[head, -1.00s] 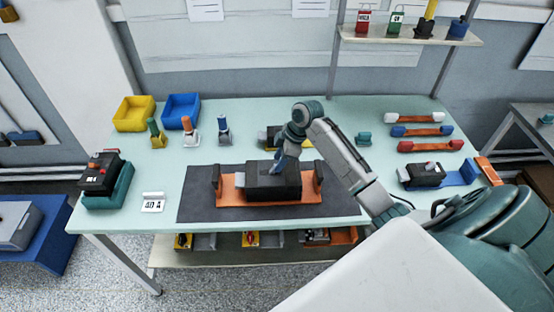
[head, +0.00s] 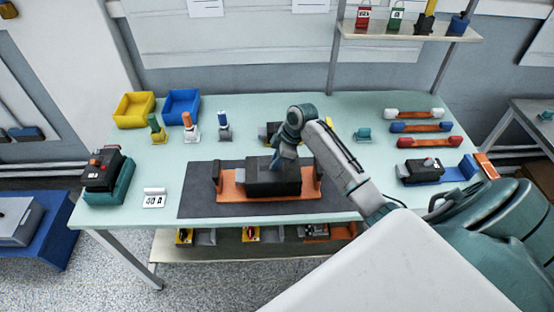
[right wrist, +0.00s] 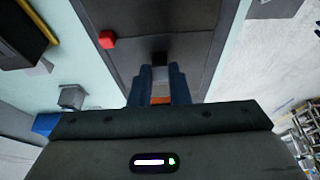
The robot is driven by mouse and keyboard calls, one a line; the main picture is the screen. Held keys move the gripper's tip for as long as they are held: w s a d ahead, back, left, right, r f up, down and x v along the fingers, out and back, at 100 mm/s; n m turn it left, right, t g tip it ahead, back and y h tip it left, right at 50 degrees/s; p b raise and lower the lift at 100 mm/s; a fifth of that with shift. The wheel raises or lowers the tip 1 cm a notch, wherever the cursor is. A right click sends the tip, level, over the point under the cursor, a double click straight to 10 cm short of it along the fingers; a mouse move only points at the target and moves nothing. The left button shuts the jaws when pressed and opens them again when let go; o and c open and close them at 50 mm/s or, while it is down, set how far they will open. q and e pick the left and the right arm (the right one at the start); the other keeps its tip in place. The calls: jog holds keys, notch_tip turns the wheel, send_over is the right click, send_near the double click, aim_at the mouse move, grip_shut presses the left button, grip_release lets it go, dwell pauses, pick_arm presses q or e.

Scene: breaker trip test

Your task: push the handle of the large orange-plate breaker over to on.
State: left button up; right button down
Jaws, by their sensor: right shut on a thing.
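The large breaker (head: 262,186) is a black block on an orange plate (head: 309,193), lying on the dark mat at the front middle of the table. My right gripper (head: 277,168) reaches down onto the top of the breaker from behind its body. In the right wrist view its two dark blue fingers (right wrist: 158,84) are close together, with a small black piece, which looks like the breaker's handle (right wrist: 160,58), at their tips. The gripper is shut on it. The handle is mostly hidden in the head view. My left gripper is not in view.
A 40 A card (head: 153,199) stands left of the dark mat (head: 200,200). A black device on a teal base (head: 106,190) is at the left edge. Yellow (head: 133,109) and blue (head: 181,106) bins stand behind. A breaker on a blue plate (head: 459,170) lies right.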

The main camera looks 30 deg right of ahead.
jog(key=shift+a, duration=0.15)
jog(key=shift+w+a+r+g+h, duration=0.15)
jog(key=shift+w+a+g+h, duration=0.1)
jog(key=shift+a+g+h, duration=0.25)
jog(key=shift+w+a+r+g+h, duration=0.2)
jog(key=shift+g+h, duration=0.1)
jog(key=shift+h, duration=0.4)
jog(key=a+g+h, duration=0.1)
jog(key=w+h, duration=0.1)
jog(key=h, duration=0.1)
jog(key=shift+a+g, duration=0.4)
jog(key=shift+w+a+f+g+h, duration=0.1)
jog(key=shift+w+a+g+h, duration=0.1)
jog(key=shift+a+g+h, duration=0.3)
jog(key=shift+w+a+f+g+h, duration=0.1)
jog(key=shift+w+g+h, duration=0.1)
jog(key=shift+h, duration=0.5)
jog(key=shift+w+a+f+g+h, duration=0.25)
jog(key=shift+g+h, duration=0.1)
jog(key=shift+h, duration=0.25)
jog(key=shift+w+a+f+g+h, duration=0.1)
jog(key=shift+a+g+h, duration=0.1)
jog(key=shift+g+h, duration=0.3)
jog(key=shift+f, duration=0.1)
jog(key=c, duration=1.4)
grip_release()
jog(key=shift+o, duration=0.2)
jog(key=shift+w, duration=0.1)
